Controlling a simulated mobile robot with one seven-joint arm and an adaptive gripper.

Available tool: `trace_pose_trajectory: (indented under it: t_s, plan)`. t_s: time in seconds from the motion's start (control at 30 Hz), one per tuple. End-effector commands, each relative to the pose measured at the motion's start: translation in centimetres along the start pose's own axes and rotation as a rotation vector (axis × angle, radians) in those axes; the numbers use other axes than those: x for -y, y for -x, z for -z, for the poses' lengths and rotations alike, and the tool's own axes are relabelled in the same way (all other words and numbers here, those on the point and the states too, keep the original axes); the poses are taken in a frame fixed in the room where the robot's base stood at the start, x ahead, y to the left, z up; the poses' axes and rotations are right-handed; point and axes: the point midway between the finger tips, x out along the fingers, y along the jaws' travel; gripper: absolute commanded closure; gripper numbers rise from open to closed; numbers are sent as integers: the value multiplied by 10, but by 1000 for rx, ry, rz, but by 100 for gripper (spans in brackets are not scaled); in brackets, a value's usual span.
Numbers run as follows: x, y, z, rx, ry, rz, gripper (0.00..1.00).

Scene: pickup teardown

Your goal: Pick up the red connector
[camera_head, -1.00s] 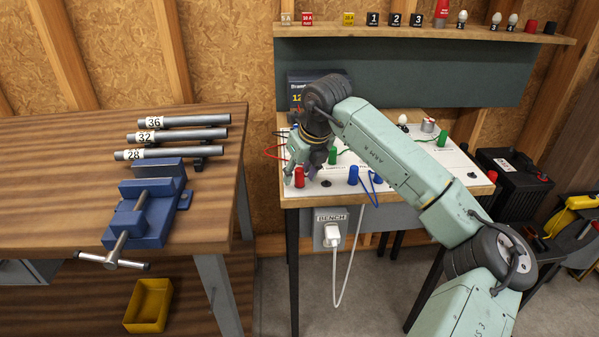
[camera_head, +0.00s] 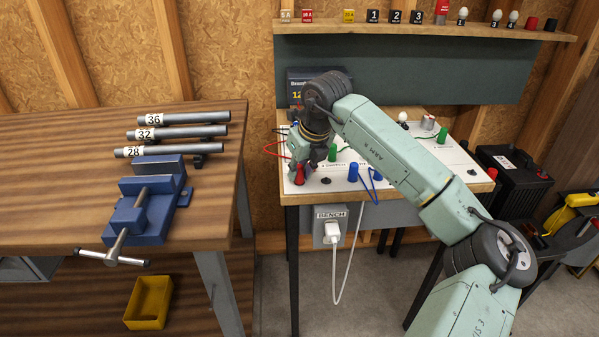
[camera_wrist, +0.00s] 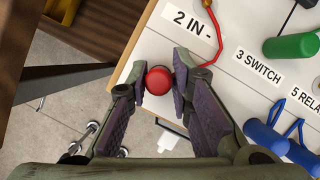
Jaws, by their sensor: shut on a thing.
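The red connector (camera_head: 299,175) is at the front left corner of the white panel on the small bench. In the wrist view its round red top (camera_wrist: 159,80) sits between the purple pads of my gripper (camera_wrist: 159,84). My gripper (camera_head: 299,168) is shut on it from above. A red wire (camera_wrist: 212,30) runs away from beside the connector, past the "2 IN -" label. I cannot tell whether the connector's base is still on the panel.
Blue connectors (camera_head: 353,172) and green connectors (camera_head: 332,153) stand to the right on the white panel (camera_head: 400,181). A wooden workbench (camera_head: 60,160) with a blue vise (camera_head: 150,205) is at the left. A shelf (camera_head: 420,31) with small parts is above.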

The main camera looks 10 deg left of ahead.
Motion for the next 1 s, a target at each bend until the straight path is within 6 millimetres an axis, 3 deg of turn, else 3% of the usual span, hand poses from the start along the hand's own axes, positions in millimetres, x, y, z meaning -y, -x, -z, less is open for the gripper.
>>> trace_pose_trajectory:
  t_s: [0.27, 0.5, 1.0]
  plan:
    - [0, 7, -4, 2, 1, 1, 99]
    - [0, 33, -14, 3, 1, 4, 99]
    - [-71, 80, 77, 1, 2, 4, 99]
